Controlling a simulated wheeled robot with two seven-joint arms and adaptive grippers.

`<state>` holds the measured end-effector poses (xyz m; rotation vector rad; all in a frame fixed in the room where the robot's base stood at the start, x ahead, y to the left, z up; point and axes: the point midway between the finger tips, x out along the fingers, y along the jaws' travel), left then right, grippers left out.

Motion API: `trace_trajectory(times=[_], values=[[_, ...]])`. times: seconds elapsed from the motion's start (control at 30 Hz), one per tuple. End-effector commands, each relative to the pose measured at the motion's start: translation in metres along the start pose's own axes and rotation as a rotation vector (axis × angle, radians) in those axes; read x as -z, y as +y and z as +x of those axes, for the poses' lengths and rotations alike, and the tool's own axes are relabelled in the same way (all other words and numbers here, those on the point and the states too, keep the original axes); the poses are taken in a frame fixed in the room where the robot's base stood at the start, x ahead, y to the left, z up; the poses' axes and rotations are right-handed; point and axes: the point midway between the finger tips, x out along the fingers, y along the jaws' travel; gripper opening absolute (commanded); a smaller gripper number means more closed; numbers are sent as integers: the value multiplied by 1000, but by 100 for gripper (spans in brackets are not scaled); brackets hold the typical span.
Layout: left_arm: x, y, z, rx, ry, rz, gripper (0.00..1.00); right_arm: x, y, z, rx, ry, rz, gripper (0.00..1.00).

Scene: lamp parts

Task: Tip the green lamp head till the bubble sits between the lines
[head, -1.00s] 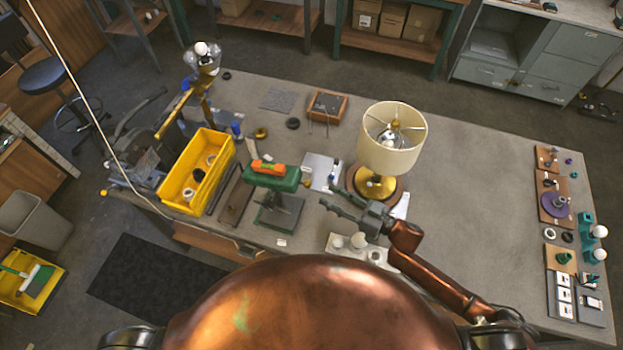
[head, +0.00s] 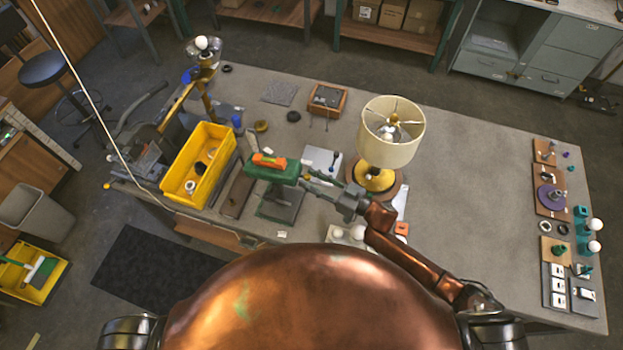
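The green lamp head (head: 284,175) sits on its stand, whose dark base (head: 281,204) rests near the front edge of the bench. An orange level (head: 268,161) lies along its top. The bubble and lines are too small to make out. My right gripper (head: 307,179) comes in from the right, its fingers apart on either side of a gap. The fingertips are at the right end of the lamp head; I cannot tell whether they touch it. My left gripper is not in view.
A cream-shaded lamp (head: 391,132) stands just behind my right gripper. A yellow bin (head: 199,165) is left of the lamp head. White bulbs (head: 357,232) stand near the front edge. The bench right of the shaded lamp is clear up to several small part boards (head: 551,201).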

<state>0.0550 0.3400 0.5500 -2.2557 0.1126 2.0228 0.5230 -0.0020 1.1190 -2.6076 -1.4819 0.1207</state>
Motion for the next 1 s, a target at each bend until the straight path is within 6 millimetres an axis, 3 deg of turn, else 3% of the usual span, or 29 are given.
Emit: trace_trajectory(times=[0.47,0.87,1.0], values=[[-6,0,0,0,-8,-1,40,0,0,0,0,0,0,0],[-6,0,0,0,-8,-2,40,0,0,0,0,1,0,0],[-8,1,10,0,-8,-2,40,-6,1,-2,3,21,6,0]])
